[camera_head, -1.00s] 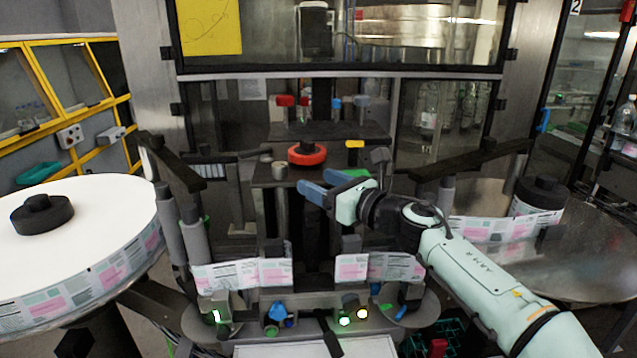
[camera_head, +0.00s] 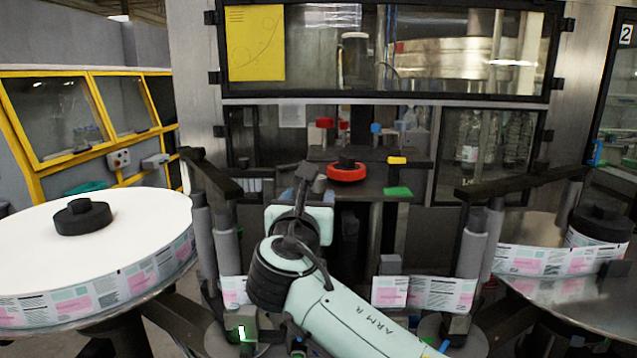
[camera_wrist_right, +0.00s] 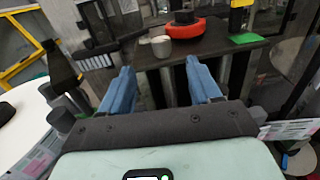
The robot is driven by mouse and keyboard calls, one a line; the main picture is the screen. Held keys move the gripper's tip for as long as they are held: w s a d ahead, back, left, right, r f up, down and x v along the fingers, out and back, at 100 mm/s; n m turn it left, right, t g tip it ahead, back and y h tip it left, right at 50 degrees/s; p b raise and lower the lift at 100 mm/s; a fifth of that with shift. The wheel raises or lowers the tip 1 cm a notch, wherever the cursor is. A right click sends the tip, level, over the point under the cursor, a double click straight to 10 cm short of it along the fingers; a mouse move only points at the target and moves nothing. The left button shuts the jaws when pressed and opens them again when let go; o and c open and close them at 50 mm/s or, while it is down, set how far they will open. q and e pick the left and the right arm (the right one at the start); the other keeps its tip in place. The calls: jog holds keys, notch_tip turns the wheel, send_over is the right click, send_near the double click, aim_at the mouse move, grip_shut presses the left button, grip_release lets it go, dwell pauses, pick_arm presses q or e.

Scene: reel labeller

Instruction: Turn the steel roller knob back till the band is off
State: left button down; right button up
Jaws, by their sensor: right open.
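The steel roller knob (camera_wrist_right: 161,46) is a short grey cylinder on a dark plate in the right wrist view. A printed white and pink label band (camera_head: 425,293) runs low across the machine, partly hidden by my arm. My left gripper is not in view.
A red ring with a black hub (camera_head: 346,173) stands on the plate right of the knob, with a green card (camera_head: 398,191) beside it. A large label reel (camera_head: 130,215) is at left, another (camera_head: 600,225) at right. Dark guide arms (camera_head: 520,180) flank the machine.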

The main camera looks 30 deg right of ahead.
aim_at(318, 179)
jog(key=p+x, duration=0.4)
jog(key=x, duration=0.8)
jog(key=shift+r+p, duration=0.15)
jog(key=shift+p, duration=0.25)
jog(key=shift+w+d, duration=0.4)
jog(key=shift+w, duration=0.1)
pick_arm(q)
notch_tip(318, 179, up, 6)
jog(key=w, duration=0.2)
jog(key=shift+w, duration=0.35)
pick_arm(e)
jog(key=c, duration=1)
